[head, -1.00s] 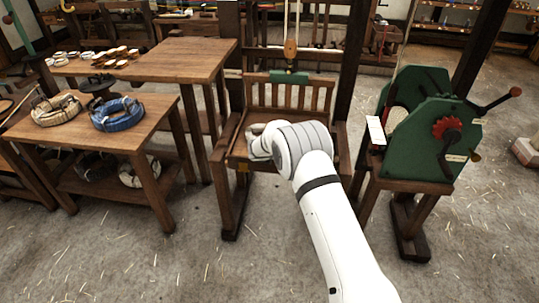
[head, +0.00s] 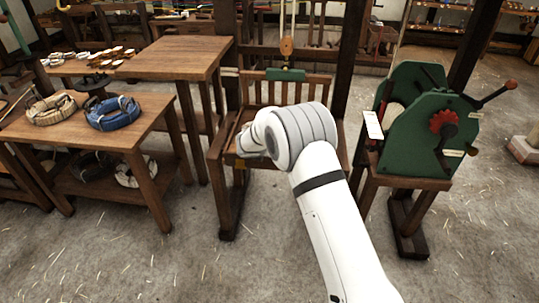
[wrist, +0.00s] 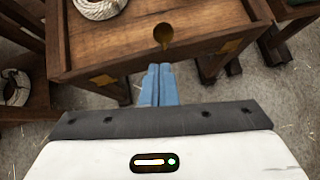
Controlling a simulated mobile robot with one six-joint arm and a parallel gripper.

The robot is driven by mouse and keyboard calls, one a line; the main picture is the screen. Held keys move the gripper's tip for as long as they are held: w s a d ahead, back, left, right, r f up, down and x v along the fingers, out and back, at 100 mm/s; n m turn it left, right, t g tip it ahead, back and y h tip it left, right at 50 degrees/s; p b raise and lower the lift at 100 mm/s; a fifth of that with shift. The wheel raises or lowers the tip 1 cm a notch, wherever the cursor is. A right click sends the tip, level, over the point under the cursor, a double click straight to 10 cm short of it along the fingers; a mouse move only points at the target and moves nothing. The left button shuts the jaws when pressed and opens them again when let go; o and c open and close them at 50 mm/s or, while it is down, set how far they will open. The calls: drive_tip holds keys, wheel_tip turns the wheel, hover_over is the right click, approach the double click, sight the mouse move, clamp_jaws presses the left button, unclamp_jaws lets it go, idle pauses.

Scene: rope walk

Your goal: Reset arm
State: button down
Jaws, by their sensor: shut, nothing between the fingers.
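My gripper (wrist: 159,85) shows in the wrist view. Its two blue fingers are together with nothing between them. They point at the front edge of a wooden tray-like stand (wrist: 190,62), which has a dark round knob or hole at its front. I cannot tell whether the fingertips touch the wood. A coil of pale rope (wrist: 100,8) lies on the stand.
A wooden table (head: 150,140) at left holds a blue rope coil (head: 112,113) and a tan coil (head: 50,107). A taller table (head: 180,55) stands behind. A green machine with a crank (head: 415,135) stands on a stool at right. The floor in front is clear.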

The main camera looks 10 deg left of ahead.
drive_tip(key=s+r, duration=0.4)
drive_tip(key=r, duration=0.1)
drive_tip(key=s+d+r+m+g+h, duration=0.1)
drive_tip(key=s+d+r+m, duration=0.35)
drive_tip(key=d, duration=0.35)
drive_tip(key=s+d+r+m+g, duration=0.1)
drive_tip(key=s+d+r+m, duration=0.4)
drive_tip(key=d, duration=0.3)
drive_tip(key=s+d+r+m+g+h, duration=0.1)
drive_tip(key=s+d+r+m+g, duration=0.15)
drive_tip(key=d+r+m, duration=0.35)
drive_tip(key=s+d+m+y, duration=0.1)
drive_tip(key=s+d+m, duration=0.2)
drive_tip(key=s+m, duration=0.3)
drive_tip(key=s+d+m+g+y, duration=0.1)
drive_tip(key=s+d+m, duration=0.2)
drive_tip(key=s, duration=0.9)
drive_tip(key=s+d+m+g+y, duration=0.1)
drive_tip(key=s+d+m, duration=0.2)
drive_tip(key=s+m, duration=0.7)
drive_tip(key=shift+d+f, duration=0.15)
drive_tip(key=shift+d, duration=0.15)
